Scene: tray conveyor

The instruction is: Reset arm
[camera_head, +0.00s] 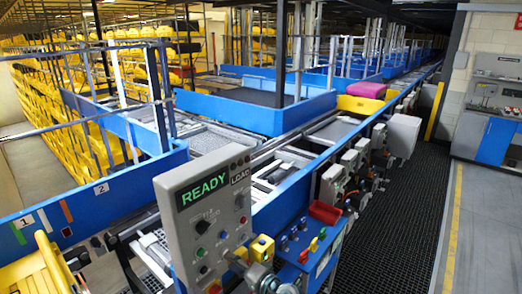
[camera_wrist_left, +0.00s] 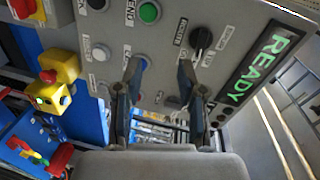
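The grey control panel (camera_head: 205,215) stands upright at the front centre and shows a green READY display (camera_head: 203,189). In the left wrist view the READY display (camera_wrist_left: 262,68) is at the right, with a green button (camera_wrist_left: 149,12) and a black selector knob (camera_wrist_left: 201,38) on the panel (camera_wrist_left: 115,40). A blue button is partly hidden by the left finger. My right gripper is out of view.
A yellow box (camera_head: 262,248) and a blue box with coloured switches (camera_head: 305,250) stand right of the panel. The conveyor runs to the back, with a pink item (camera_head: 367,90). The dark floor mat (camera_head: 400,220) at right is clear.

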